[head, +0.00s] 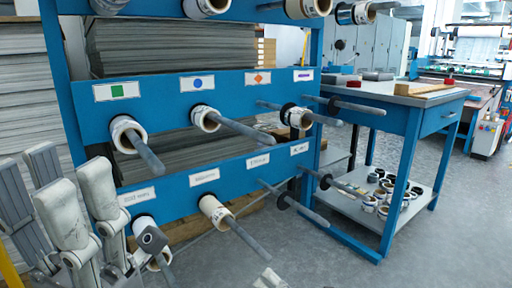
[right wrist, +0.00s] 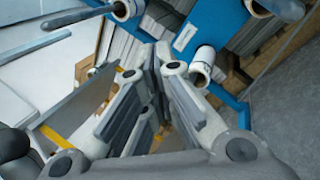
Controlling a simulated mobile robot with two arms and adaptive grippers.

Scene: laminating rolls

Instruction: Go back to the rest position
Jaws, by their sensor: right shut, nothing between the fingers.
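My right gripper (head: 70,185) shows at the lower left of the head view, as light grey finger links in front of the left end of the blue rack (head: 170,105). In the right wrist view my right gripper (right wrist: 158,58) has its fingers together with nothing between them. The rack lies beyond its fingertips there. I cannot make out my left gripper in these views.
White rolls sit on grey rods that stick out from the rack, including a lower-left roll (head: 145,225) close to my right gripper. A blue table (head: 415,92) with rolls on its lower shelf stands right. Grey floor is clear at the lower right.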

